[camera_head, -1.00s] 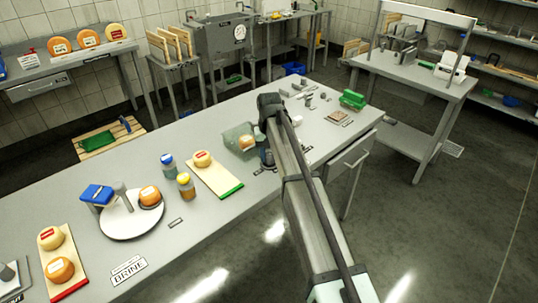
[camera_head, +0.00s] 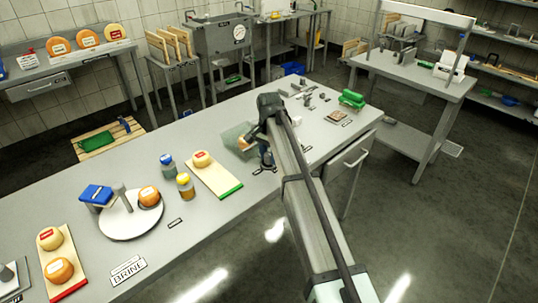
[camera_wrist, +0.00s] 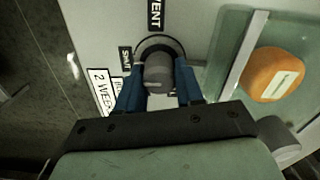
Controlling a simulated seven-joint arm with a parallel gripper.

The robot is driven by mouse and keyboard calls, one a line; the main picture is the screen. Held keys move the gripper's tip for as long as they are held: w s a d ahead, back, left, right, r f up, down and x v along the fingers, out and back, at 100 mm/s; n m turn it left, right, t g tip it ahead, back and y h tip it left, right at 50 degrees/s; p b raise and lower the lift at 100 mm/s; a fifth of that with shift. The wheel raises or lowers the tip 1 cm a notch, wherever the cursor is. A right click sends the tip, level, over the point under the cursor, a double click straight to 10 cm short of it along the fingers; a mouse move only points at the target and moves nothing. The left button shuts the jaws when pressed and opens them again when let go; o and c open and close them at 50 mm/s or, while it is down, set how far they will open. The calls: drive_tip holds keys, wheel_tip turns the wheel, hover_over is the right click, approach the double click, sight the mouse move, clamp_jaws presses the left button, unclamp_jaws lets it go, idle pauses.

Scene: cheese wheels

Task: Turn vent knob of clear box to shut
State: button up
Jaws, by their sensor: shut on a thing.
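The clear box (camera_head: 236,135) stands on the long steel table, partly behind my arm, with an orange cheese wheel (camera_wrist: 273,75) inside. In the wrist view its wall (camera_wrist: 235,75) lies to the right of the knob. The grey round vent knob (camera_wrist: 158,72) sits in a dark ring beside the box. A VENT label (camera_wrist: 156,14) is above it in the picture and a SHUT label (camera_wrist: 125,60) is to its left. My gripper (camera_wrist: 158,88) has its blue fingers closed on both sides of the knob. The knob's exact pointing direction is hard to tell.
A "2 WEEKS" label (camera_wrist: 101,92) lies left of the knob, near the table edge. A cutting board (camera_head: 216,176) with a cheese, two jars and a white round plate (camera_head: 118,226) stand to the left. Small metal parts and a green object (camera_head: 352,98) lie to the right.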

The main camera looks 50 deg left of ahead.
sight(269, 153)
idle(0.3)
drive_tip(key=o, duration=1)
wheel_tip(269, 153, up, 14)
drive_tip(key=shift+f, duration=0.1)
idle(0.7)
